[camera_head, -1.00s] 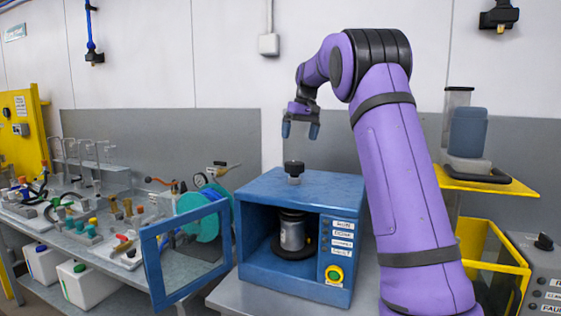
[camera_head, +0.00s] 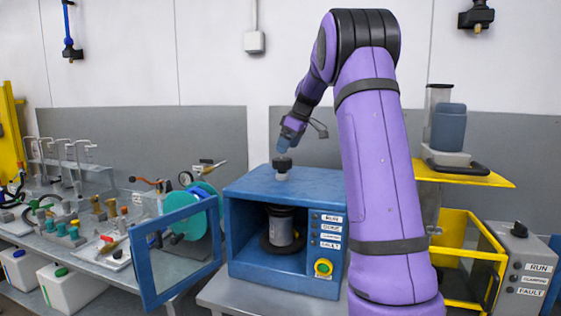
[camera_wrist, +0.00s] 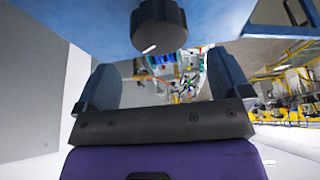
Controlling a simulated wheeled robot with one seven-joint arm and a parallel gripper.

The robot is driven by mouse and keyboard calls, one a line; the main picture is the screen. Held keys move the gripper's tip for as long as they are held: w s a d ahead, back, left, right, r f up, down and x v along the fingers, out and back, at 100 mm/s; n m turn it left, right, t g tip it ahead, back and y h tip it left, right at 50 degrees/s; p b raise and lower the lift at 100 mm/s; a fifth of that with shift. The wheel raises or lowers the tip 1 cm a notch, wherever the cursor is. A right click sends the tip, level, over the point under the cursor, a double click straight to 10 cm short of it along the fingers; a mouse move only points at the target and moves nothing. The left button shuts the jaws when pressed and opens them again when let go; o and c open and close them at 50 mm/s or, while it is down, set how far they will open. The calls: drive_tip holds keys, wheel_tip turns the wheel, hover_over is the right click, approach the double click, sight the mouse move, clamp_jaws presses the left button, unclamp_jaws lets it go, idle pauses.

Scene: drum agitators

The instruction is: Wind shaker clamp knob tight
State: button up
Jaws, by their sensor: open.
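The shaker is a blue box (camera_head: 250,185) on a grey bench, with its framed door (camera_head: 180,250) swung open to the left. A black clamp knob (camera_head: 282,163) stands on a pale stem on top of the box. The knob shows close up in the wrist view (camera_wrist: 159,24), with a white mark on its rim. A dark-lidded can (camera_head: 281,229) sits inside the box. My gripper (camera_head: 284,143) is just above the knob, pointing down. In the wrist view, its blue fingers (camera_wrist: 162,85) are open, with the knob beyond their tips and nothing between them.
Several valves and fittings cover the bench (camera_head: 95,265) at left. A yellow shelf (camera_head: 465,176) with a clear container and a blue-grey one stands at right, above a yellow frame (camera_head: 470,225). The box top around the knob is clear.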

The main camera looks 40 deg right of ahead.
sight(282, 159)
drive_tip(key=shift+x, duration=3.1)
drive_tip(key=c, duration=0.9)
